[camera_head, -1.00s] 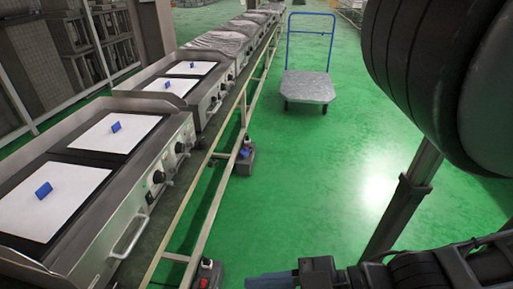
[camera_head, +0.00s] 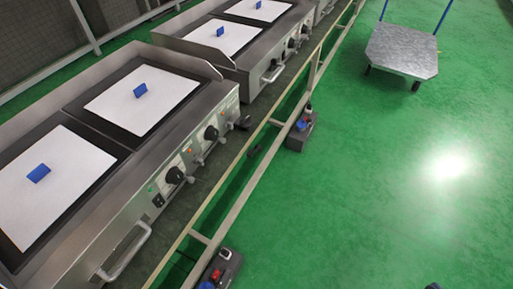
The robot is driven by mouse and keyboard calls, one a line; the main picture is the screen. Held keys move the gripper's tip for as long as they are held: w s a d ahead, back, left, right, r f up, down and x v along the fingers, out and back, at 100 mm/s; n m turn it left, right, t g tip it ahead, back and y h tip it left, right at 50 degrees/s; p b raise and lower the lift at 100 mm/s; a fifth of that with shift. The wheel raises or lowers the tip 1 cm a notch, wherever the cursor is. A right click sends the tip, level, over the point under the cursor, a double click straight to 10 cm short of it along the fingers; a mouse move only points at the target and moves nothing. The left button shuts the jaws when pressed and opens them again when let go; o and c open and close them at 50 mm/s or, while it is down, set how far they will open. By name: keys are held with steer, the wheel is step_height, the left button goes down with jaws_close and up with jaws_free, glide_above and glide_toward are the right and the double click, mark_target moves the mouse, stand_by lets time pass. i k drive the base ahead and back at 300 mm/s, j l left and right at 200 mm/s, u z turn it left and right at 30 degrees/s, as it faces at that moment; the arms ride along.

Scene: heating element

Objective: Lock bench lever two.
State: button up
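A row of steel heating benches stands at the left, and the nearest bench (camera_head: 190,160) has two dark hot plates with white sheets and small blue clips on them. Its front carries black knobs, small lights and a bar handle (camera_head: 125,252). A black lever-like part (camera_head: 243,123) sticks out at the far end of this front panel. I cannot tell which part is bench lever two or whether any lever is locked. My gripper is not in view.
A pale metal rail frame (camera_head: 262,145) runs along the bench fronts. Dark boxes with red and blue parts sit by it, one near the bottom (camera_head: 226,268) and one farther off (camera_head: 300,132). A grey cart (camera_head: 402,52) stands at upper right. The green floor between is clear.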

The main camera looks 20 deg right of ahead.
mark_target(258, 147)
steer(key=i+l+u, duration=0.1)
steer(key=i+l, duration=0.15)
steer(key=i, duration=0.25)
steer(key=i+l+u, duration=0.15)
steer(key=i, duration=0.35)
steer(key=l, duration=0.15)
